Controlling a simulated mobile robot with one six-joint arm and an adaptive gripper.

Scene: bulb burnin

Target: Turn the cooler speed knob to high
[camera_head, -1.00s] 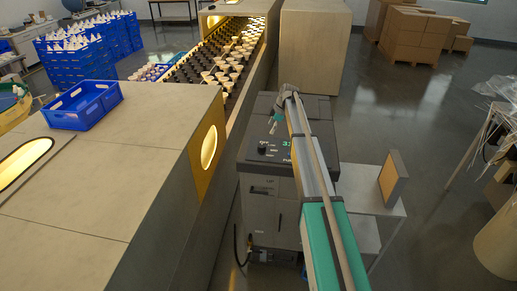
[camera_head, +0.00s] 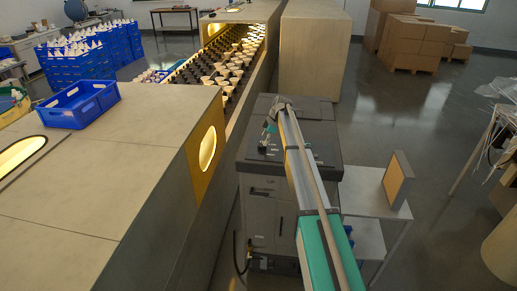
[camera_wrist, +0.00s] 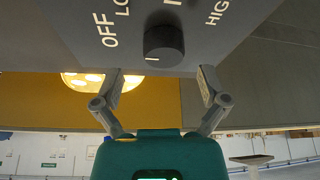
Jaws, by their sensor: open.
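The cooler (camera_head: 322,146) is a dark grey cabinet in the middle of the head view, with my arm across its top. Its round black speed knob (camera_wrist: 163,45) shows in the wrist view on a dark panel. White labels OFF, LO and HIGH surround the knob, with another label cut off at the top edge. A small pale mark shows at its lower edge. My gripper (camera_wrist: 161,72) is open, one finger on each side of the knob in the picture, with gaps to both. Contact is not visible. In the head view my gripper (camera_head: 268,132) hangs over the panel.
A long beige machine (camera_head: 150,170) with a lit round window stands left of the cooler. A shelf unit (camera_head: 365,190) with an upright panel (camera_head: 398,180) stands to the right. A blue crate (camera_head: 78,104) sits on the machine.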

